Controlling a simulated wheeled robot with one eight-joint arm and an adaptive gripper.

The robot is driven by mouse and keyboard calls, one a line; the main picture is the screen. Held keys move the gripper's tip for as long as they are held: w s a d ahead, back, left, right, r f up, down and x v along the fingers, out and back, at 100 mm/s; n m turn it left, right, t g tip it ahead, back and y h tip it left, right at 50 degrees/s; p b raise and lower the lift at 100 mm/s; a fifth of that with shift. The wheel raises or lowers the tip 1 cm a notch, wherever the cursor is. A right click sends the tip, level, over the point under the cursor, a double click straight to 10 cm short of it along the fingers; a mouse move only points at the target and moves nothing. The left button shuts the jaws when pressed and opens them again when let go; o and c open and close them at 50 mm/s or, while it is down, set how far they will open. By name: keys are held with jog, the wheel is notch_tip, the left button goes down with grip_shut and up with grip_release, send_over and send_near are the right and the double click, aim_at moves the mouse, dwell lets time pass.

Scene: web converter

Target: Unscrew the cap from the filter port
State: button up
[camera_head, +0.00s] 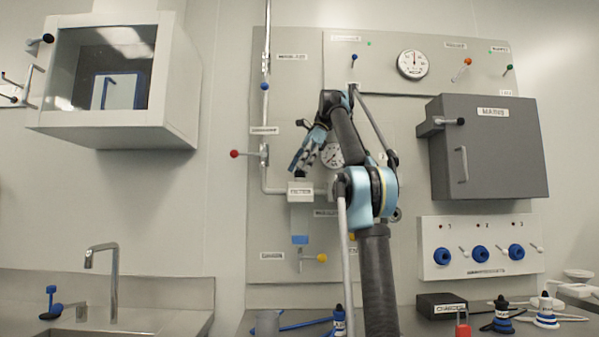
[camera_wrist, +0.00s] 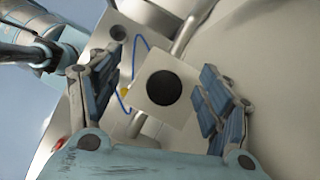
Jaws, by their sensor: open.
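In the camera_head view, a pale labelled filter block (camera_head: 300,191) sits on the pipe on the wall panel. My gripper (camera_head: 302,160) hangs just above it with the fingers pointing down. In the camera_wrist view, my gripper (camera_wrist: 161,80) is open and empty, with one blue-padded finger on each side. Between and beyond the fingers is the block's square pale face (camera_wrist: 177,116). A round dark cap or opening (camera_wrist: 163,88) sits at its middle; which one it is I cannot tell. Neither finger visibly touches it.
A red-knobbed valve (camera_head: 235,154) sticks out to the left of the pipe. A yellow-knobbed valve (camera_head: 321,258) is below the block. A gauge (camera_head: 332,155) is behind my arm. A dark grey cabinet (camera_head: 490,150) stands out at right. The counter holds bottles and a box (camera_head: 442,306).

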jog(key=shift+w+d+f, duration=0.1)
jog(key=shift+w+f, duration=0.2)
jog(key=shift+w, duration=0.25)
jog(key=shift+c, duration=0.6)
jog(key=shift+m, duration=0.3)
jog(key=shift+w+d+f+m+t, duration=0.1)
jog(key=shift+d+m+t, duration=0.05)
jog(key=shift+m+t, duration=0.45)
jog(key=shift+c, duration=1.1)
jog(key=m, duration=0.2)
jog(key=shift+w+f+m+t, duration=0.1)
jog(key=shift+w+m+t, duration=0.1)
jog(key=shift+m+t, duration=0.15)
jog(key=shift+w, duration=0.1)
jog(key=shift+c, duration=0.2)
jog(key=shift+w, duration=0.1)
jog(key=shift+c, duration=0.2)
